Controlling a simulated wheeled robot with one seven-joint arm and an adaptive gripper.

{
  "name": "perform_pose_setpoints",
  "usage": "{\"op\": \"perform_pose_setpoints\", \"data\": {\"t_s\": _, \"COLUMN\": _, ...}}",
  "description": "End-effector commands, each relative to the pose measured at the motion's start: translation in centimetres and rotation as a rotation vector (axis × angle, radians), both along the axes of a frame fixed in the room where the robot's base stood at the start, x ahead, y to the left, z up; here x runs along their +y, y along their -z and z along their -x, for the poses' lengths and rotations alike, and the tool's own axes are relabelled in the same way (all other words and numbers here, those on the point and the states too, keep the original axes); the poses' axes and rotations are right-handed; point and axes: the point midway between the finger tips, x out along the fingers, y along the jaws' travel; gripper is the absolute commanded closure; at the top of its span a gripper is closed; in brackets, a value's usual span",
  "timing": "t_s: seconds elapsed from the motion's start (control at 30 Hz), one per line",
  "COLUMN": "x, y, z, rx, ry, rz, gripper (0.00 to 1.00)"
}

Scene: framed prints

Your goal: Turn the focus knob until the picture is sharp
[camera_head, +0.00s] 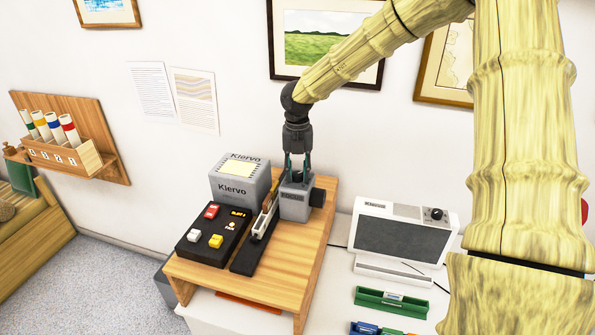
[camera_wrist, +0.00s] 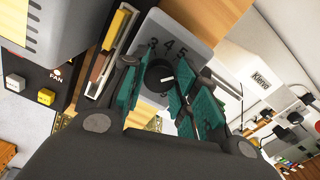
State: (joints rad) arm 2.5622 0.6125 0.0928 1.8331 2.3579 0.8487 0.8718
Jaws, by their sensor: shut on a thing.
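A round black knob with a white mark (camera_wrist: 157,74) sits on the top face of a small grey unit (camera_head: 295,202). The numbers 3, 4 and 5 are printed beside the knob; the rest of the scale is hidden. My gripper (camera_head: 297,176) points down onto this unit. In the wrist view its teal fingers (camera_wrist: 160,88) stand on either side of the knob and are shut on it. In the head view the knob is hidden by the fingers. A black cylinder (camera_head: 318,197) sticks out of the unit's right side. I see no projected picture that I can make out.
A grey Kiervo box (camera_head: 240,181) and a black button panel (camera_head: 212,236) stand close left on the wooden stand (camera_head: 250,286). A white console with a dark panel (camera_head: 400,240) stands to the right. A framed landscape (camera_head: 320,48) hangs behind my arm.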

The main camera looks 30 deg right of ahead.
Motion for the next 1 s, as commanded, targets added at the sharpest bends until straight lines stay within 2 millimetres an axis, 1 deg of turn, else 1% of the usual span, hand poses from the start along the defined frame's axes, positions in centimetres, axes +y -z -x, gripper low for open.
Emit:
{"op": "perform_pose_setpoints", "data": {"t_s": 0.33, "x": -0.1, "y": -0.1, "z": -0.1, "rx": -0.003, "ry": 0.012, "rz": 0.002, "gripper": 0.94}}
{"op": "perform_pose_setpoints", "data": {"t_s": 0.37, "x": -0.1, "y": -0.1, "z": -0.1, "rx": -0.003, "ry": 0.012, "rz": 0.002, "gripper": 0.67}}
{"op": "perform_pose_setpoints", "data": {"t_s": 0.4, "x": -0.1, "y": -0.1, "z": -0.1, "rx": -0.003, "ry": 0.012, "rz": 0.002, "gripper": 0.60}}
{"op": "perform_pose_setpoints", "data": {"t_s": 0.47, "x": -0.1, "y": -0.1, "z": -0.1, "rx": -0.003, "ry": 0.011, "rz": 0.002, "gripper": 0.49}}
{"op": "perform_pose_setpoints", "data": {"t_s": 0.83, "x": -0.1, "y": -0.2, "z": 0.0, "rx": -0.001, "ry": 0.011, "rz": 0.001, "gripper": 0.49}}
{"op": "perform_pose_setpoints", "data": {"t_s": 0.93, "x": -0.1, "y": -1.0, "z": -0.1, "rx": -0.002, "ry": 0.011, "rz": 0.000, "gripper": 0.49}}
{"op": "perform_pose_setpoints", "data": {"t_s": 1.0, "x": -0.1, "y": -1.9, "z": -0.1, "rx": -0.004, "ry": 0.011, "rz": -0.001, "gripper": 0.49}}
